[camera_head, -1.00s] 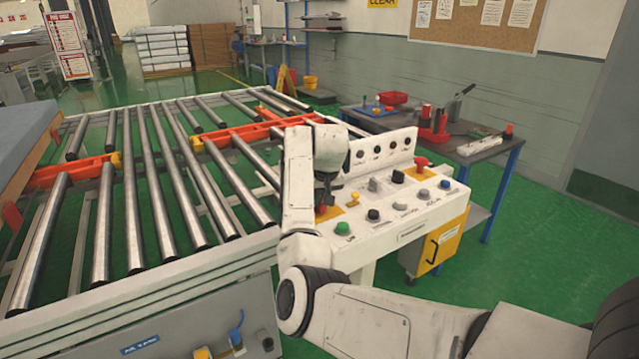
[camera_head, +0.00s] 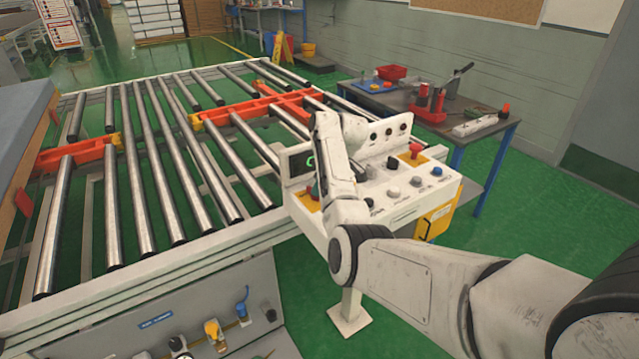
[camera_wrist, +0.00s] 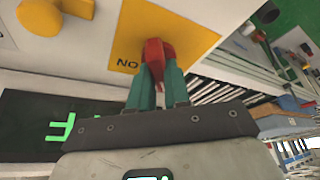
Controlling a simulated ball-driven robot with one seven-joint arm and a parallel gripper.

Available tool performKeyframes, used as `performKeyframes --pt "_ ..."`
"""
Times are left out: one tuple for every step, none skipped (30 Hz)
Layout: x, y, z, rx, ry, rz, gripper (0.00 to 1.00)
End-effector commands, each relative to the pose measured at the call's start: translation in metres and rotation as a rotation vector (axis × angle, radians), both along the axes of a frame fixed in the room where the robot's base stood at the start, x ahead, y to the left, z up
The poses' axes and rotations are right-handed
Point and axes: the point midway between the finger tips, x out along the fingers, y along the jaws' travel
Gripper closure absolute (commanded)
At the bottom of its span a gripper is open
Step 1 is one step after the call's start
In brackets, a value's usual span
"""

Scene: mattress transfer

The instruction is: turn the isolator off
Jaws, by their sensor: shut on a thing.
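The isolator's red handle (camera_wrist: 154,52) stands on a yellow plate (camera_wrist: 190,38) in the wrist view. Printed letters that read "NO" from this side are beside it. My gripper (camera_wrist: 158,78) is shut on the red handle, with its teal fingers on either side. In the head view, the red handle (camera_head: 315,190) is at the left end of the white control console (camera_head: 400,208).
A dark panel with green characters (camera_wrist: 60,125) is close beside my gripper. The console also has a red button on yellow (camera_head: 415,150) and several knobs. The roller conveyor (camera_head: 150,170) is left; a workbench (camera_head: 490,130) stands behind. Green floor is open at right.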

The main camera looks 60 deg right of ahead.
Motion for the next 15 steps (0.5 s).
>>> performKeyframes --pt "-0.0029 0.0013 -0.0064 0.009 0.010 0.028 1.00" --pt "-0.0030 0.0012 -0.0064 0.009 0.010 0.044 1.00" --pt "-0.0028 0.0011 -0.0063 0.010 0.009 0.066 1.00" --pt "-0.0027 0.0011 -0.0064 0.009 0.009 0.080 1.00" --pt "-0.0026 0.0011 -0.0065 0.009 0.010 0.094 1.00" --pt "-0.0025 0.0011 -0.0065 0.009 0.010 0.108 1.00" --pt "-0.0023 0.0011 -0.0064 0.009 0.009 0.120 1.00" --pt "-0.0022 0.0010 -0.0064 0.009 0.009 0.130 1.00" --pt "-0.0023 0.0009 -0.0064 0.009 0.009 0.141 1.00" --pt "-0.0023 0.0009 -0.0066 0.009 0.009 0.147 1.00" --pt "-0.0023 0.0009 -0.0067 0.009 0.009 0.154 1.00" --pt "-0.0023 0.0009 -0.0069 0.009 0.009 0.161 1.00" --pt "-0.0024 0.0010 -0.0070 0.008 0.009 0.165 1.00" --pt "-0.0023 0.0011 -0.0071 0.009 0.010 0.169 1.00" --pt "-0.0023 0.0012 -0.0072 0.010 0.010 0.172 1.00"
